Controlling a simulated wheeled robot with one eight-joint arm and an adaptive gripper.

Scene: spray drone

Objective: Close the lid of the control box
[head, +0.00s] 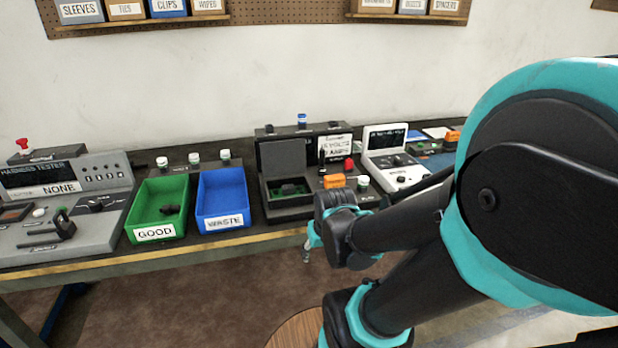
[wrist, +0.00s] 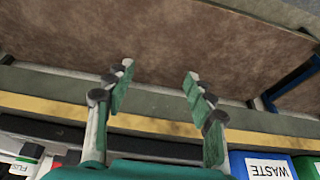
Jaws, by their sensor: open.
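The control box appears to be the small black box (head: 290,200) on the bench, right of the blue bin. Its lid (head: 283,158) stands open and upright at the back. A dark green part with a black piece shows inside. My gripper (wrist: 159,72) is open and empty in the wrist view, its two fingers spread over the bench's front edge and floor. In the head view the gripper (head: 309,245) is mostly hidden behind my arm, low in front of the bench near the box. Nothing touches the lid.
A blue WASTE bin (head: 222,196) and green GOOD bin (head: 160,207) stand left of the box. A dark labelled unit (head: 334,147) is behind it. An orange block (head: 334,181) and white instrument (head: 392,160) are to its right. Floor in front is clear.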

